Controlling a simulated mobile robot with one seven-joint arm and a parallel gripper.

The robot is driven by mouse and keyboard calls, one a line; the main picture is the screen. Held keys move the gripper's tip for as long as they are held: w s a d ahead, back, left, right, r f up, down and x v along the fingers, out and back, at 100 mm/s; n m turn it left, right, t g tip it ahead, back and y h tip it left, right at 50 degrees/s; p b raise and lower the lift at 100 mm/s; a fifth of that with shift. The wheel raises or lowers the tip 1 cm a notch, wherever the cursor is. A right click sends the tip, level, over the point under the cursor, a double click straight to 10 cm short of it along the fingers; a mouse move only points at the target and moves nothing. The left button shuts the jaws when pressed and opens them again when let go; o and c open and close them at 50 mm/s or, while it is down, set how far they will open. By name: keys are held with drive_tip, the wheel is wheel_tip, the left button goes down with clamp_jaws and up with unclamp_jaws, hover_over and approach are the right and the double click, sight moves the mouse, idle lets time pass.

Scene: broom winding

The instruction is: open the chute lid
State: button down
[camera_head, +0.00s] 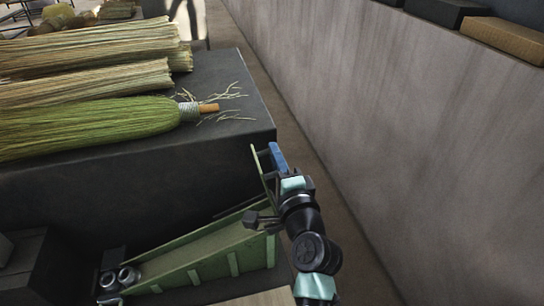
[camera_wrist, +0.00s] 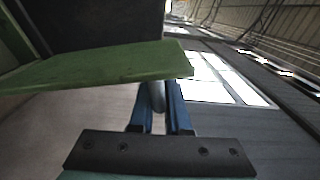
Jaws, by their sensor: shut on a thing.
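The green chute (camera_head: 205,258) slopes along the floor side of the dark bench in the head view. At its right end a narrow green panel, the chute lid (camera_head: 263,172), stands steeply up. The lid also shows in the wrist view as a green slab (camera_wrist: 95,68) across the upper left. My gripper (camera_head: 278,158) is at the lid's right side, with its blue fingers beside the panel. In the wrist view, the fingers (camera_wrist: 158,112) are shut on a grey round bar, the lid's handle (camera_wrist: 157,95), under the slab's edge. The handle's far end is hidden.
Straw bundles (camera_head: 85,45) and a green-bristled broom head (camera_head: 90,122) lie on the dark bench (camera_head: 225,85), with loose straw near its right edge. A grey wall (camera_head: 400,130) runs along the right, leaving a narrow gap. Metal rollers (camera_head: 128,276) sit at the chute's lower left.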

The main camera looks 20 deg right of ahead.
drive_tip(key=shift+r, duration=0.1)
drive_tip(key=c, duration=0.9)
unclamp_jaws()
drive_tip(key=shift+s, duration=0.1)
drive_tip(key=s+b, duration=0.2)
drive_tip(key=s, duration=1)
drive_tip(key=shift+s, duration=0.4)
